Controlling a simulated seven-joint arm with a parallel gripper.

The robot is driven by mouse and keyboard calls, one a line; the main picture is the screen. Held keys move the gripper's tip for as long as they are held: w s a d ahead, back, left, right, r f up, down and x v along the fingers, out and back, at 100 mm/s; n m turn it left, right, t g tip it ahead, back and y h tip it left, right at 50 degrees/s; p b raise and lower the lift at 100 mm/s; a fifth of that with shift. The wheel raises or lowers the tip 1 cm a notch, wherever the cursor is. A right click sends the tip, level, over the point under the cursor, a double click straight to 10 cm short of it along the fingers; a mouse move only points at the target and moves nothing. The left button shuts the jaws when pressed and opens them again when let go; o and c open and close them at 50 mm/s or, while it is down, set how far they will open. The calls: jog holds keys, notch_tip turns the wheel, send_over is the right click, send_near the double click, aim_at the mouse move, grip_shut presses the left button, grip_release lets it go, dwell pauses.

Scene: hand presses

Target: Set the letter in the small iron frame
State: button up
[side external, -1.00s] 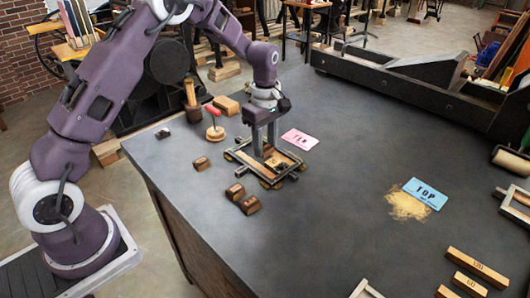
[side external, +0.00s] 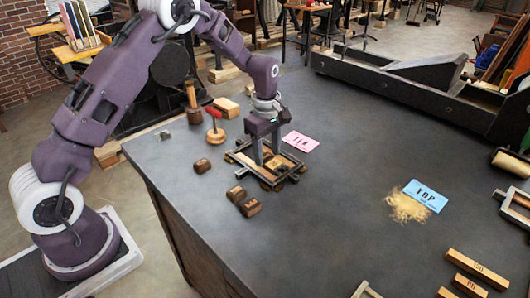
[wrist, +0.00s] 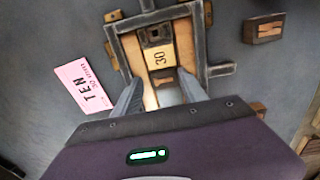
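The small iron frame (wrist: 210,50) lies on the dark bench, and it also shows in the side view (side external: 240,160). Inside it are a wooden piece marked 30 (wrist: 160,56), a dark square-faced piece (wrist: 156,34) and a small wooden block with a dark mark (wrist: 163,78), seemingly a letter. My gripper (wrist: 162,82) points down into the frame, and it also shows in the side view (side external: 267,160). Its fingers stand apart either side of the marked block, with narrow gaps visible. Whether they touch it lower down is hidden.
Loose letter blocks (side external: 202,165) (side external: 250,206) lie left and in front of the frame. A pink TEN card (side external: 300,141) lies close behind it.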

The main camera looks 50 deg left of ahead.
aim_at(265, 157)
jog(key=s+d+r+m+t, duration=0.15)
jog(key=s+r, duration=0.25)
jog(key=r, duration=0.6)
jog(key=s+d+r+m+g, duration=0.1)
jog(key=s+r+m, duration=0.2)
jog(key=r, duration=0.7)
jog(key=s+d+r+m+t, duration=0.2)
jog(key=s+r+m, duration=0.3)
jog(key=s, duration=0.6)
jog(key=s+d+f+m+t, duration=0.1)
jog(key=s+f+m+t, duration=0.1)
jog(key=s+m, duration=0.6)
jog(key=s+f, duration=0.1)
jog(key=s, duration=0.5)
jog(key=shift+d+t, duration=0.15)
jog(key=shift+t, duration=0.2)
